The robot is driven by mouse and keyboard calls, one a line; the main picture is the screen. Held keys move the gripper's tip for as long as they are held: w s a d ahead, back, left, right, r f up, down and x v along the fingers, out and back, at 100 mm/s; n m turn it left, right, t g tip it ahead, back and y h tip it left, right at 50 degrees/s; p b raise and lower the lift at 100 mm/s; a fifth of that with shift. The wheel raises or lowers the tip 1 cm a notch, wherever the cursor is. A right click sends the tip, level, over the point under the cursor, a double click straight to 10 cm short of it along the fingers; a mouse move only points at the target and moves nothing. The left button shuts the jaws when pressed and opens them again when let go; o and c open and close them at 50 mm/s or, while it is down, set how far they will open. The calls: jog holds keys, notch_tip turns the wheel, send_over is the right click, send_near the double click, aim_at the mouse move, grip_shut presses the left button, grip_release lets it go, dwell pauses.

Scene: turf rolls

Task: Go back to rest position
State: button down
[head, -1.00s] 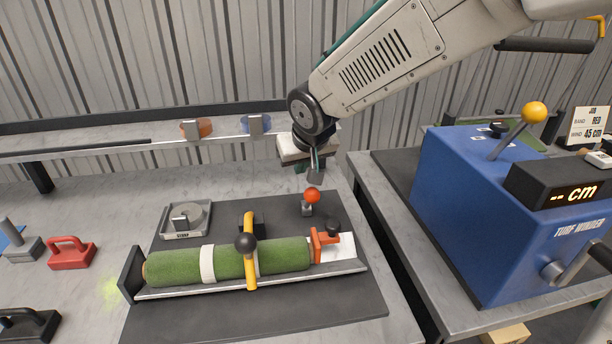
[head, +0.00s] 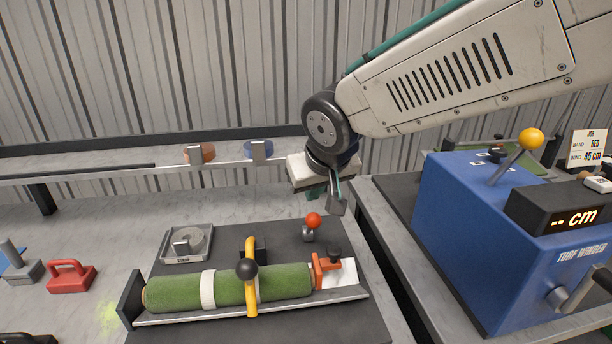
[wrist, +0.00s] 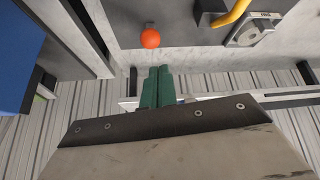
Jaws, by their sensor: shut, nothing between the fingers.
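My gripper (head: 335,203) hangs from the arm above the back right of the bench, near the gap between bench and winder stand. Its green fingers (wrist: 158,85) are together and hold nothing in the wrist view. A green turf roll (head: 230,287) with a white band (head: 207,289) lies in a metal cradle below and to the left. My gripper is apart from the roll and clamp.
A red ball knob (head: 313,220) stands just below my gripper. The blue turf winder (head: 480,225) stands to the right. A strap dispenser (head: 187,243) and a red-handled block (head: 71,275) sit on the left. A rail with orange (head: 200,153) and blue (head: 259,150) spools runs behind.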

jog(key=shift+n+g+h, duration=0.3)
jog(key=shift+g+h, duration=0.2)
jog(key=shift+g, duration=0.4)
jog(key=s+d, duration=0.1)
jog(key=s+d+f, duration=0.1)
jog(key=s+f, duration=0.1)
jog(key=s, duration=0.1)
jog(key=shift+d+f, duration=0.1)
jog(key=shift+d, duration=0.3)
jog(key=s+d+r+m+g, duration=0.2)
jog(key=s+d+m+g, duration=0.1)
jog(key=s+d, duration=1.4)
jog(key=s+m, duration=0.1)
jog(key=s, duration=0.2)
jog(key=shift+d, duration=0.35)
jog(key=shift+r, duration=0.1)
